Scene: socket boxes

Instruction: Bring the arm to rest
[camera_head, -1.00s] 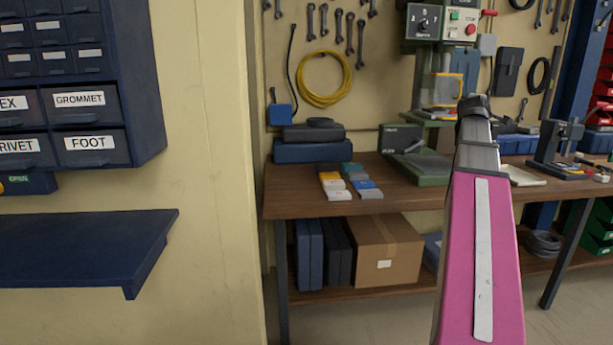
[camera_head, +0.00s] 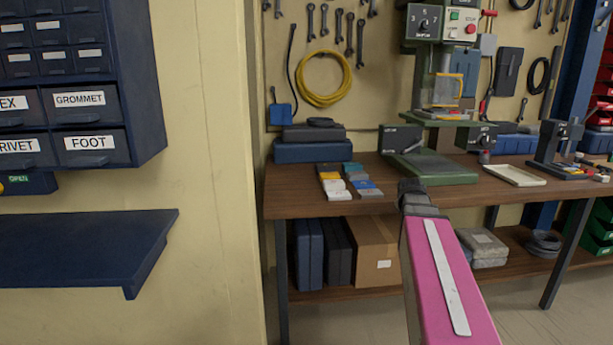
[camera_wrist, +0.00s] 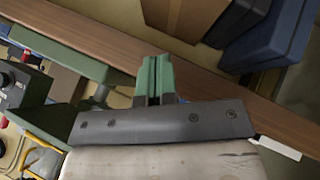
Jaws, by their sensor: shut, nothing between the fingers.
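My gripper (camera_wrist: 156,78) shows in the wrist view as two green fingers pressed together, with nothing between them. They extend from a dark grey bar across the lower middle. In the head view, my pink arm link (camera_head: 445,285) rises from the bottom edge to a dark joint in front of the workbench (camera_head: 295,206). The fingers cannot be made out in the head view. In the wrist view, the bench's wooden edge (camera_wrist: 215,95) passes behind the fingers; whether they touch it cannot be told.
A green drill press (camera_head: 435,165) stands on the bench, with small coloured boxes (camera_head: 345,183) to its left. A cardboard box (camera_head: 375,255) and blue cases (camera_head: 308,255) sit on the lower shelf. A blue wall shelf (camera_head: 80,245) juts out at left, its top bare.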

